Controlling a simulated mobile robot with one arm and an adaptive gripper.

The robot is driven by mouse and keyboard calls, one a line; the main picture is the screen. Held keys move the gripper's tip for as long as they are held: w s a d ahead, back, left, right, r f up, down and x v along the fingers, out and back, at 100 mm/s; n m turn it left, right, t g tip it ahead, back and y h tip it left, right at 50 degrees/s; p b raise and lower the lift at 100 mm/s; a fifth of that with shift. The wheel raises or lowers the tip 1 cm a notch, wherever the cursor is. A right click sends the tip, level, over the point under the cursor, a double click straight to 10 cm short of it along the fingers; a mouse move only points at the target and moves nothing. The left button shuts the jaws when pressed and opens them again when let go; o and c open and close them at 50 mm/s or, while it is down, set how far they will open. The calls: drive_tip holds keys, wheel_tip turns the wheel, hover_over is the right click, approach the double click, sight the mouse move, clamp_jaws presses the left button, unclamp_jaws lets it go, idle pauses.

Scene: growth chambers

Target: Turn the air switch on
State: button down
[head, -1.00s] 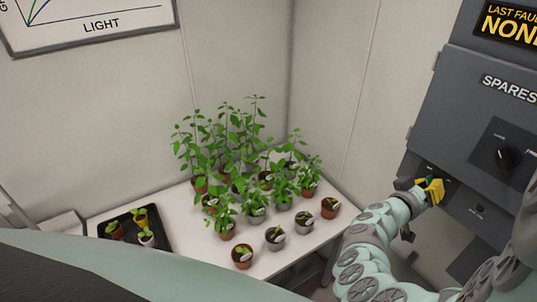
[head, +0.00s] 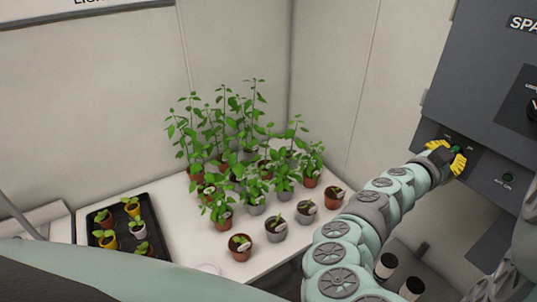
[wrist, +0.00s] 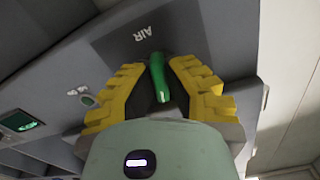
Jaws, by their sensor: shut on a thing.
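The air switch is a green lever (wrist: 158,80) below the printed word AIR in the wrist view. In the head view a small green part of it (head: 456,148) shows on the dark panel at right. My gripper (head: 450,156) is at this panel, its yellow ribbed fingers one on each side of the lever. In the wrist view my gripper (wrist: 160,92) is shut on the lever, which stands between the fingers. The lever's lower end is partly hidden by the gripper, and its on or off position cannot be read.
A green-lit control (wrist: 20,120) lies left on the panel. In the head view a green indicator (head: 508,177) sits right of my gripper. A white table (head: 195,258) with several potted plants and a black tray (head: 160,228) stands left of my arm.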

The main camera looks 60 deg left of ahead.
drive_tip(key=shift+f+m+b, duration=0.2)
drive_tip(key=shift+m+b, duration=0.5)
drive_tip(key=shift+m, duration=0.2)
drive_tip(key=shift+r+m+b, duration=0.2)
drive_tip(key=shift+m+b, duration=0.7)
drive_tip(key=shift+m, duration=1.1)
drive_tip(key=c, duration=1)
unclamp_jaws()
drive_tip(key=shift+a, duration=0.1)
drive_tip(key=s, duration=1.2)
drive_tip(key=shift+a, duration=0.15)
